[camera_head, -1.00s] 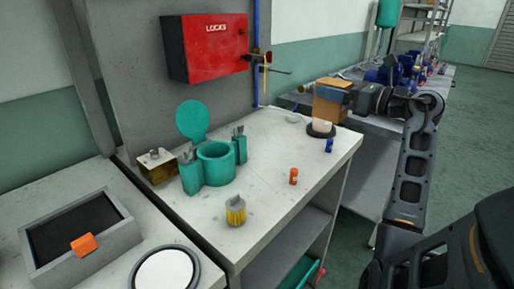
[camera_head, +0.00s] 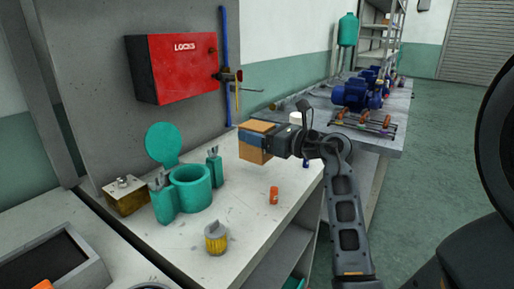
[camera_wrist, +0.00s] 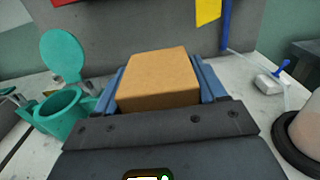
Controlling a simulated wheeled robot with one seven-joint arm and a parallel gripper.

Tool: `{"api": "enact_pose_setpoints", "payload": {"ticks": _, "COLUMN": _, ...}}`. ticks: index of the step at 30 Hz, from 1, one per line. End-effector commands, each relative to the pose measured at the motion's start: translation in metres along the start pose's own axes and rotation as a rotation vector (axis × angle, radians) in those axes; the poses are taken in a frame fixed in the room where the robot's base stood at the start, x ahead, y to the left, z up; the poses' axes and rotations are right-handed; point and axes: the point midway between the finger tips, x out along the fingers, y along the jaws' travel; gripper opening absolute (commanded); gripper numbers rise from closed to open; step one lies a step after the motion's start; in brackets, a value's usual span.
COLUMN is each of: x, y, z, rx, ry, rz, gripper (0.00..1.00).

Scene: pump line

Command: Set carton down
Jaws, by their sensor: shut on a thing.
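The carton (camera_head: 256,149) is a small tan-brown box. My gripper (camera_head: 266,143) is shut on it, and the carton appears held above the back part of the light worktop (camera_head: 240,214). In the wrist view the carton (camera_wrist: 159,80) sits between the two blue-grey fingers, roughly level. Its underside is hidden there, so the gap to the worktop cannot be judged in that view.
A teal lidded pot (camera_head: 189,188) stands left of the carton. An orange cylinder (camera_head: 274,196) and a yellow-grey cup (camera_head: 216,238) stand nearer. A red LOCKS box (camera_head: 182,66) hangs behind. Blue pumps (camera_head: 354,92) are on the far bench. The worktop's middle has free room.

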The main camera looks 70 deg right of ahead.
Motion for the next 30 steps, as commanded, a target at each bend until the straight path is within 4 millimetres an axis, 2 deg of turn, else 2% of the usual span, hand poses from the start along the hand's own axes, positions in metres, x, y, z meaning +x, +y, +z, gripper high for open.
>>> {"api": "enact_pose_setpoints", "payload": {"ticks": 9, "x": 0.0, "y": 0.0, "z": -0.039, "rx": 0.002, "ry": 0.0, "rz": -0.001, "gripper": 0.29}}
{"api": "enact_pose_setpoints", "payload": {"ticks": 21, "x": 0.0, "y": 0.0, "z": -0.042, "rx": 0.001, "ry": -0.001, "rz": 0.0, "gripper": 0.29}}
{"api": "enact_pose_setpoints", "payload": {"ticks": 22, "x": 0.0, "y": 0.0, "z": -0.043, "rx": 0.001, "ry": 0.0, "rz": 0.0, "gripper": 0.72}}
{"api": "enact_pose_setpoints", "payload": {"ticks": 30, "x": 0.0, "y": 0.0, "z": -0.042, "rx": 0.001, "ry": 0.0, "rz": 0.0, "gripper": 0.96}}
